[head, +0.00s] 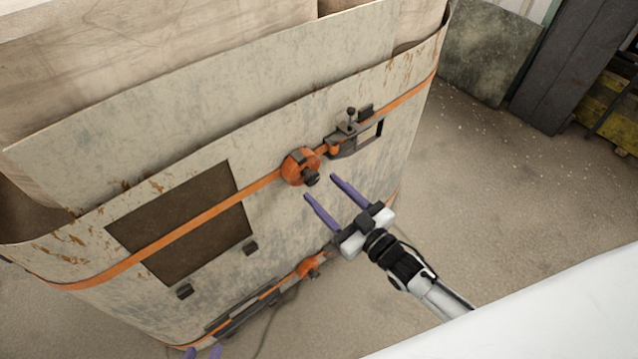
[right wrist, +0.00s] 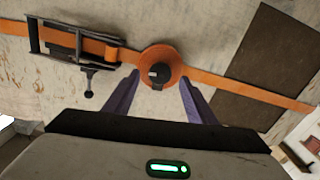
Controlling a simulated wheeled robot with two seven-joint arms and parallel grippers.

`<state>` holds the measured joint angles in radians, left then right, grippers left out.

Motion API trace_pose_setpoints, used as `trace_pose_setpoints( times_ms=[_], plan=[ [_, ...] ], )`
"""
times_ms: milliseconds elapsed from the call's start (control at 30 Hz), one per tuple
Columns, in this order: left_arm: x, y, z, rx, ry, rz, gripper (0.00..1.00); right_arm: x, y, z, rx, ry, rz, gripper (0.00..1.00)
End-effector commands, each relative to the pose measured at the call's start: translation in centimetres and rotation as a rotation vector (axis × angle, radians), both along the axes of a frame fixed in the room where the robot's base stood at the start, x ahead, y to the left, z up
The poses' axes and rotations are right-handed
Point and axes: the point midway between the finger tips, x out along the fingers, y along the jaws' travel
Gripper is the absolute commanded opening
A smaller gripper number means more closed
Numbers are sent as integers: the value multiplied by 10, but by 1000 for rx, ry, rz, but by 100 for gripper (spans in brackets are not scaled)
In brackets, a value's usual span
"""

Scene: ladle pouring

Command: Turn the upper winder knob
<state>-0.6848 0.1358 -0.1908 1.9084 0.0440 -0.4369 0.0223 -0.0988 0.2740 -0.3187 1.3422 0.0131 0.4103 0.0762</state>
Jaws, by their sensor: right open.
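The upper winder (head: 296,168) is an orange disc on the upper orange strap, and its dark knob (head: 311,180) sticks out from it. My right gripper (head: 321,187) is open and empty, with its purple fingers pointing at the knob. In the right wrist view the knob (right wrist: 158,73) shows between and just beyond the fingertips, apparently apart from them. My left gripper (head: 202,353) shows only its two purple fingertips at the bottom edge. They are apart, with nothing visible between them.
A dark ratchet buckle (head: 355,135) with a small lever sits on the strap right of the winder. A lower orange winder (head: 308,267) sits below, partly behind my right gripper. A dark brown patch (head: 185,225) is on the left of the panel.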

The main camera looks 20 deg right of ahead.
Motion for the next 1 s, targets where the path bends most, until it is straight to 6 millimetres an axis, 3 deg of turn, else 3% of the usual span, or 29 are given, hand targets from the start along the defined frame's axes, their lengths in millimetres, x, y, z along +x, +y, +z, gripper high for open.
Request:
trace_pose_setpoints(
  times_ms=[200,400,1000],
  plan=[
    [0,0,2,0,-1,0,34,-42,-15,0,-2,3,1,51],
    [0,0,2,0,-2,0,34,-61,-22,0,-1,1,1,51],
    [0,0,2,0,-2,0,34,-64,-23,0,0,1,0,51]
  ],
)
